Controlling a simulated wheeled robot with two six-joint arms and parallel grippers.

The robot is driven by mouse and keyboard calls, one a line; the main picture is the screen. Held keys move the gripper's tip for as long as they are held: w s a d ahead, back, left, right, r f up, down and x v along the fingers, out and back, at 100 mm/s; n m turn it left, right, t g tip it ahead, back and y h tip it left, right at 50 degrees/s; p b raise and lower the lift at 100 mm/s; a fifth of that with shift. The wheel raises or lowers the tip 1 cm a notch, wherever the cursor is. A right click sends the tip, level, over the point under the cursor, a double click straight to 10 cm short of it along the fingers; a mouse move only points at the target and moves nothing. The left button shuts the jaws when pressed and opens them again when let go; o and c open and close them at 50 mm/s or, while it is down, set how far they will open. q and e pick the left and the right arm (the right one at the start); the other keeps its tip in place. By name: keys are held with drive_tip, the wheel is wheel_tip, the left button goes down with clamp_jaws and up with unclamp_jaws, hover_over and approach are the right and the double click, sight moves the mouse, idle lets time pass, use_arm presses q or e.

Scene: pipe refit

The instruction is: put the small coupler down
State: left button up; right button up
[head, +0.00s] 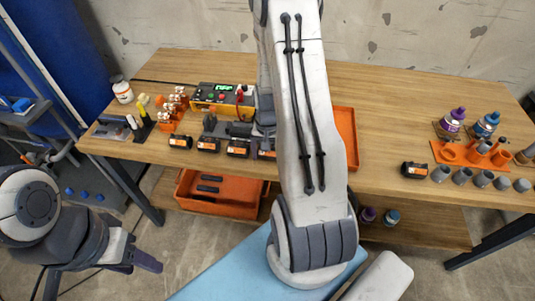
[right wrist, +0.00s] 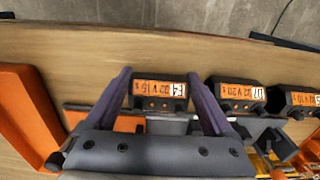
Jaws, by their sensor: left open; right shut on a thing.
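The small coupler (right wrist: 158,104), a black block with an orange label and dark buttons, sits between the two fingers of my right gripper (right wrist: 159,78) in the right wrist view. The fingers are shut on its sides. In the head view a labelled coupler (head: 267,154) shows at the near table edge beside my right arm, which hides most of this gripper. It lines up with similar couplers; I cannot tell whether it touches the table. My left gripper (head: 146,262) is open and empty, low at the left, off the table.
More labelled couplers (head: 238,147) stand close left of it in the head view. A yellow and black control box (head: 223,93) stands behind. An orange tray (head: 354,150) lies right of my arm. Grey pipe pieces (head: 462,176) and bottles (head: 453,119) stand at the right.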

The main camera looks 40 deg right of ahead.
drive_tip(key=shift+f, duration=0.2)
drive_tip(key=o, duration=1.1)
drive_tip(key=shift+r, duration=0.15)
